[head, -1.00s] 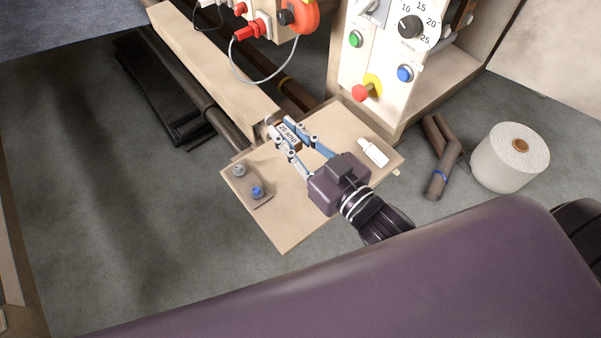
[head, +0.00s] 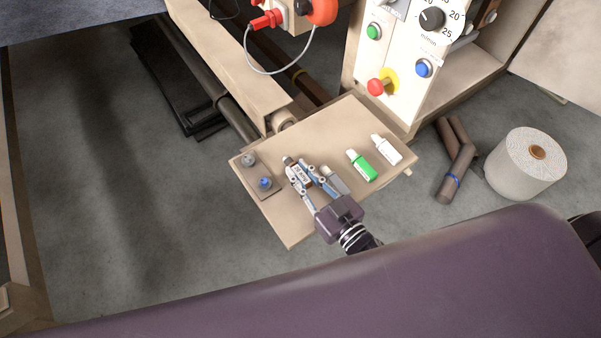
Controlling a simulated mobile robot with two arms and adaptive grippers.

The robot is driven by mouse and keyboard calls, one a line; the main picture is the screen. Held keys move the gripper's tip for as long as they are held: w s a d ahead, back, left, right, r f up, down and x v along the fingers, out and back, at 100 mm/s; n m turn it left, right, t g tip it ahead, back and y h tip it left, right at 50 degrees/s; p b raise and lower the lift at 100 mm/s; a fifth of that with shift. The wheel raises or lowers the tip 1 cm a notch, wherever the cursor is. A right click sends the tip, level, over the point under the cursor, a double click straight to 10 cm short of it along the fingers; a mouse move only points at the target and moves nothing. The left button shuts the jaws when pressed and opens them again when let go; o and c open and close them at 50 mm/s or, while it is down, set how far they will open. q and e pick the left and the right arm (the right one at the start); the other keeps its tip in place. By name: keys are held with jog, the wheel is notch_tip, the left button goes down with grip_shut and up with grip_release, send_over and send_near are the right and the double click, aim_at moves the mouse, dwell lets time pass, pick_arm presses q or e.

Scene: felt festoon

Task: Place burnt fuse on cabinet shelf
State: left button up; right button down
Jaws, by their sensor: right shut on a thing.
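My right gripper (head: 300,170) is shut on the burnt fuse (head: 298,171), a small cartridge with a pale "amp" label and a dark brown end. It holds the fuse over the left-middle part of the beige cabinet shelf (head: 290,228). Whether the fuse touches the shelf I cannot tell; the fingers hide part of it. A green-and-white cartridge or bottle (head: 362,165) and a white one (head: 387,149) lie on the shelf to the right. A grey one (head: 335,180) lies just right of the fingers, partly hidden. My left gripper is not in view.
A grey plate with two knobs (head: 257,177) sits at the shelf's left edge. The control panel (head: 398,60) with knob and buttons rises behind the shelf. The shelf's front corner is bare.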

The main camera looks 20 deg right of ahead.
jog(key=shift+f, duration=0.15)
jog(key=c, duration=1.8)
grip_release()
jog(key=b+v, duration=0.1)
jog(key=v, duration=0.9)
jog(key=shift+s+d, duration=0.1)
jog(key=shift+s, duration=0.1)
jog(key=shift+s+d+b, duration=0.25)
jog(key=shift+s+b, duration=0.05)
jog(key=shift+s, duration=0.4)
jog(key=shift+s, duration=0.1)
